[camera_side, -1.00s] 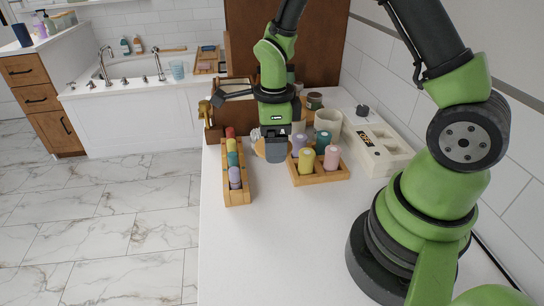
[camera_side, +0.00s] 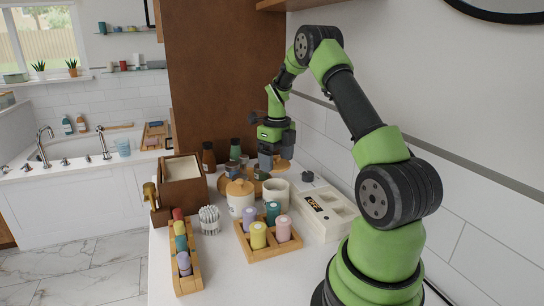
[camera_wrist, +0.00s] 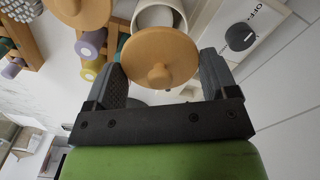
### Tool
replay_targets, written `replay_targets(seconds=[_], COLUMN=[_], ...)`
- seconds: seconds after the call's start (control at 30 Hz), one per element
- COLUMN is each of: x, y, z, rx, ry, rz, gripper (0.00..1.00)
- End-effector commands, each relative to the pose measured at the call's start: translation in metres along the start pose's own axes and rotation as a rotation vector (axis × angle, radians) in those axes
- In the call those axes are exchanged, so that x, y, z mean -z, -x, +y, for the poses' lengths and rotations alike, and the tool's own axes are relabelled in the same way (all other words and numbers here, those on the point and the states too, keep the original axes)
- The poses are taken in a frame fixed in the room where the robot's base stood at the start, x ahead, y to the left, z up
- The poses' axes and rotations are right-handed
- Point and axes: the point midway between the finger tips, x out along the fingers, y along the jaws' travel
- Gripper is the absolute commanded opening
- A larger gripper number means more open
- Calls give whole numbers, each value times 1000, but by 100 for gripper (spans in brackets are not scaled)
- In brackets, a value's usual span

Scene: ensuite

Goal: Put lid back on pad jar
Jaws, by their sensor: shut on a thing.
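A round wooden lid (camera_wrist: 150,45) with a small knob sits between the fingers of my gripper (camera_wrist: 160,80) in the wrist view, knob toward the camera. The gripper (camera_side: 269,163) is shut on it by its rim; in the side view the lid (camera_side: 284,165) shows partly behind the fingers. The open white jar (camera_side: 275,194) stands on the counter below and nearer the side camera, apart from the lid. In the wrist view the jar (camera_wrist: 158,16) shows partly behind the lid. Its inside is mostly hidden there.
A similar white jar with a wooden lid (camera_side: 240,187) stands left of the open jar. A wooden tray of coloured bottles (camera_side: 262,252) is in front. A pale box (camera_side: 322,220) is at right. Several dark bottles (camera_side: 208,158) stand behind. A cotton swab holder (camera_side: 209,220) is at left.

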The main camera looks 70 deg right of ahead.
Motion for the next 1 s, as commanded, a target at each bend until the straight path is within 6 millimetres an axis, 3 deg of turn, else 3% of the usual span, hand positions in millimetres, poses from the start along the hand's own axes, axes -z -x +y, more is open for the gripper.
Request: replay_targets(seconds=[0.4,1.0], x=[0,0], y=[-39,-46], z=[1,1], rx=[-1,0], ry=[2,2], rz=[1,0], gripper=[57,57])
